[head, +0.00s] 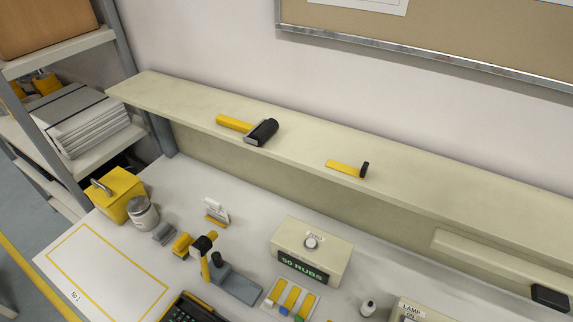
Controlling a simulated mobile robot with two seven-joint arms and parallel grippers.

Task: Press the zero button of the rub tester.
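The rub tester's cream box (334,258) stands on the white bench, below the shelf. A round pale button (311,242) sits on its sloping top, under a small label too small to read for sure. The dark display (303,268) on its front shows green text that looks like "50 RUBS". Nothing touches the button or covers it. Neither of my grippers is in view.
A grey stand with a yellow and black arm (205,258) is left of the box. A tray of coloured sticks (289,298), a small bottle (368,307) and a lamp box (420,312) are nearby. The long shelf (290,158) overhangs behind, holding two yellow-handled tools.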

